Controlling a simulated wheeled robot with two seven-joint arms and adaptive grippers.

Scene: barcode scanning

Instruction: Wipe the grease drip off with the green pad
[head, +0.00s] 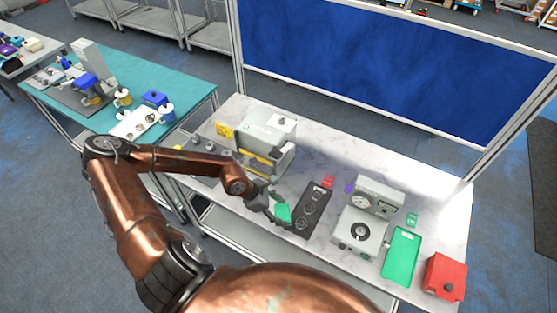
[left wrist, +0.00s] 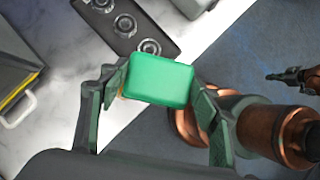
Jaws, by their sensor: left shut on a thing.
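My left gripper (head: 272,203) is shut on the green pad (head: 284,212), just over the front part of the marble-topped bench, left of a black plate with round rings (head: 316,208). In the left wrist view the pad (left wrist: 160,80) sits between the two fingers of the left gripper (left wrist: 160,92), its broad face toward the camera. I cannot tell whether it touches the bench. I cannot make out the grease drip in either view. What looks like my right gripper (left wrist: 287,76) shows small at the right of the left wrist view; its jaws are unclear.
A grey machine with a yellow strip (head: 266,140) stands close behind the left gripper. Right of the black plate are a grey dial device (head: 360,230), a green tray (head: 402,258) and a red box (head: 445,276). Bare bench (head: 325,150) lies behind.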

